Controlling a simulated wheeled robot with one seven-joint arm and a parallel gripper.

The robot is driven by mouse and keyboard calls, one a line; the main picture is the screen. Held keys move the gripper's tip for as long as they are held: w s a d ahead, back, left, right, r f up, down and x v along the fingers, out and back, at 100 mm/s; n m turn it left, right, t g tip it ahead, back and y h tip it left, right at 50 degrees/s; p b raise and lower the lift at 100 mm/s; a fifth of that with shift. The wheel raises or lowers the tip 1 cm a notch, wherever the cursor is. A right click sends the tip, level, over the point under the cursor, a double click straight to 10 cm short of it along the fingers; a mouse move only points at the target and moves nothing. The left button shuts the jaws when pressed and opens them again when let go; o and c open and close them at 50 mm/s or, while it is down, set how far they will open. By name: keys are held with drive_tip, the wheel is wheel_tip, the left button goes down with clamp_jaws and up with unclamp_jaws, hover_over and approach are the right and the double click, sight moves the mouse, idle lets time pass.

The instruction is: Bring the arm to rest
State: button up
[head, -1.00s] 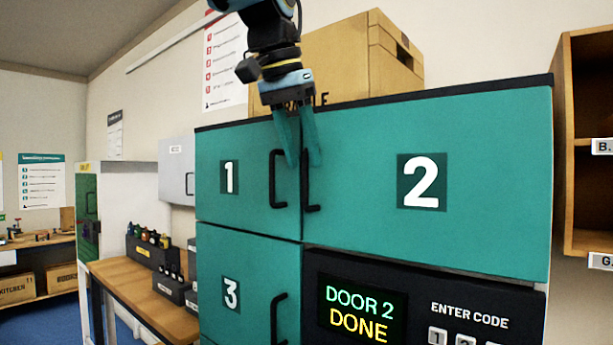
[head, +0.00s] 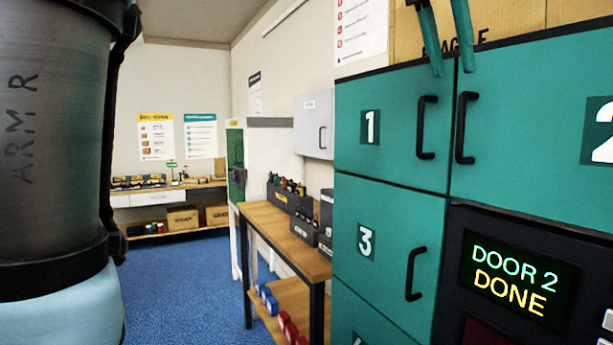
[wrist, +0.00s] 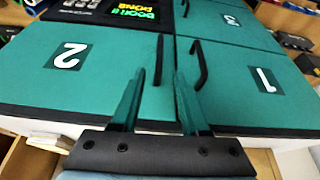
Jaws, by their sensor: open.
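My gripper (head: 452,72) shows at the top of the head view, with its two teal fingers pointing down and apart. It is open in front of the upper part of the teal locker, near the seam between door 1 (head: 390,150) and door 2 (head: 530,100). In the wrist view the open gripper (wrist: 159,75) has the black handle of door 2 (wrist: 159,50) showing between its fingers; I cannot tell how far off it is. The handle of door 1 (wrist: 198,65) is to the right. Both doors look shut. The display (head: 515,280) reads "DOOR 2 DONE".
A wooden workbench (head: 290,237) with dark bins stands left of the locker. A cardboard box (head: 500,25) sits on top of the locker. Blue floor (head: 185,285) is open at the left. A grey part of my own arm fills the left edge.

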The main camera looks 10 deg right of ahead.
drive_tip(key=w+a+f+n+y, duration=0.1)
drive_tip(key=w+a+f+n, duration=0.1)
drive_tip(key=w+a+f, duration=0.35)
drive_tip(key=w+a+f+n+y, duration=0.1)
drive_tip(key=w+a+f+n, duration=0.15)
drive_tip(key=w+f, duration=0.5)
drive_tip(key=w+a+f+n, duration=0.2)
drive_tip(key=w+a+f, duration=0.25)
drive_tip(key=f, duration=0.45)
drive_tip(key=a+f+n+y, duration=0.1)
drive_tip(key=a+f+n, duration=0.3)
drive_tip(key=a+f, duration=0.95)
drive_tip(key=s+a+f+n, duration=0.1)
drive_tip(key=s+a+f, duration=0.2)
drive_tip(key=a+f, duration=0.1)
drive_tip(key=s+a+f+n+y, duration=0.1)
drive_tip(key=s+a+f+n, duration=0.1)
drive_tip(key=a+f, duration=0.3)
drive_tip(key=shift+s+a, duration=0.85)
drive_tip(key=shift+a, duration=0.35)
drive_tip(key=shift+f, duration=0.1)
